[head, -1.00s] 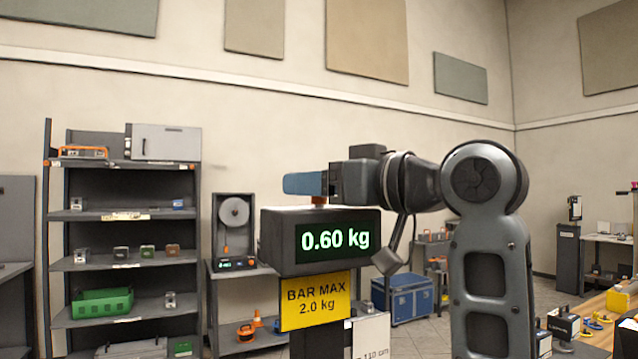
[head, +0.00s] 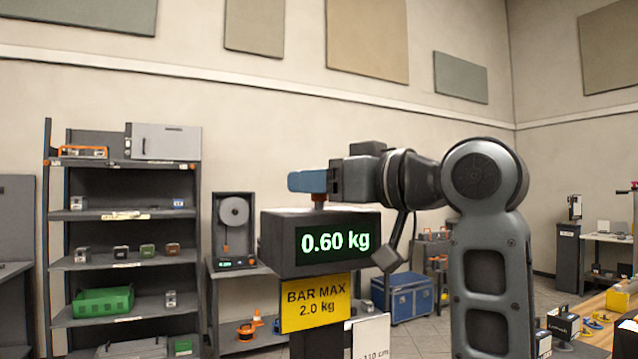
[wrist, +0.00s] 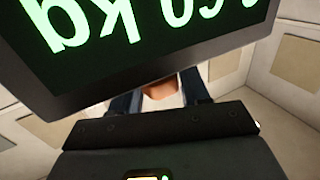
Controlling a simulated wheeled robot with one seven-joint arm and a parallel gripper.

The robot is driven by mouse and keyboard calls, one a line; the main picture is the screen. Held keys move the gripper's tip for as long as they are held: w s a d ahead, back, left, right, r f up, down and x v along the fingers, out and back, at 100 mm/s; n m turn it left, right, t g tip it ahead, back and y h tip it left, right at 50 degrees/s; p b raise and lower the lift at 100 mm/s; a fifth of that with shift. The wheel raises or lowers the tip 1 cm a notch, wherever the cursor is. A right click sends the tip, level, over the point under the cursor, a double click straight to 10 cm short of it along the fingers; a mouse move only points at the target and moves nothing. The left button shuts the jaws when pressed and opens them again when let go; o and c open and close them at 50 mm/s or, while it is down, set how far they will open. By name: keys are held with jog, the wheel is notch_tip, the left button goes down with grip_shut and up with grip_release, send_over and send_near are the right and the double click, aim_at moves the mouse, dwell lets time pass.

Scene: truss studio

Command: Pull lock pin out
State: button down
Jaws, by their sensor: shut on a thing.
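The lock pin (head: 318,203) shows as a small orange-red piece at the top of the dark display box (head: 275,240). The box's screen reads 0.60 kg. My gripper (head: 307,182) has blue fingers and reaches in from the right, just above the box. In the wrist view the orange-brown pin (wrist: 161,91) sits between the two blue fingers (wrist: 160,97), which are shut on it. The display appears upside down there. The pin's lower end is hidden; I cannot tell how deep it sits.
A yellow BAR MAX 2.0 kg sign (head: 315,302) hangs below the box, with a white card (head: 370,337) beside it. A dark shelf unit (head: 125,215) stands at the left. A blue case (head: 405,298) stands behind.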

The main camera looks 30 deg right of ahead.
jog(key=shift+r+p, duration=0.85)
jog(key=shift+r, duration=0.7)
jog(key=c, duration=0.7)
grip_release()
jog(key=shift+s+f, duration=0.1)
jog(key=shift+s+d, duration=0.2)
jog(key=shift+s, duration=0.1)
jog(key=b+v, duration=0.1)
jog(key=v, duration=0.6)
jog(key=shift+b, duration=0.4)
